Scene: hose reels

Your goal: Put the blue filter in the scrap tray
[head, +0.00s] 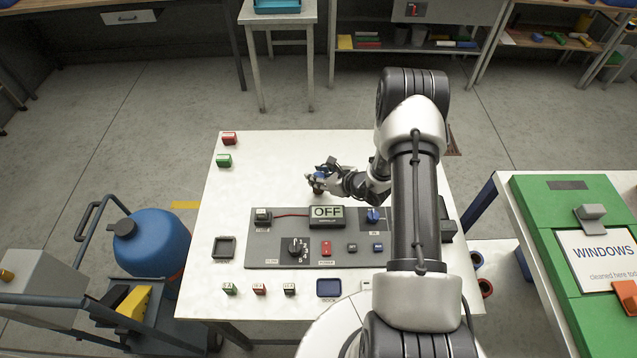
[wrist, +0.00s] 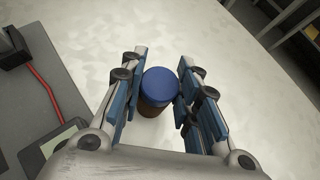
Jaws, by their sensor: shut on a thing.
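The blue filter (wrist: 160,88), a short cylinder with a blue top and a brownish lower body, is between the two fingers of my gripper (wrist: 158,92). My gripper is shut on it. In the head view my gripper (head: 317,182) is over the white table (head: 260,180), behind the grey panel; the filter is small and partly hidden by the fingers there. I cannot tell whether it touches the table. A teal tray (head: 277,6) sits on a small stand at the back, cut by the top edge; no label shows that it is the scrap tray.
The grey panel (head: 285,255) carries an OFF display (head: 327,212), knobs and switches. Red (head: 229,138) and green (head: 223,160) blocks stand at the table's left. A trolley with a blue tank (head: 152,243) is left; a green WINDOWS board (head: 560,260) is right. The table's back middle is clear.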

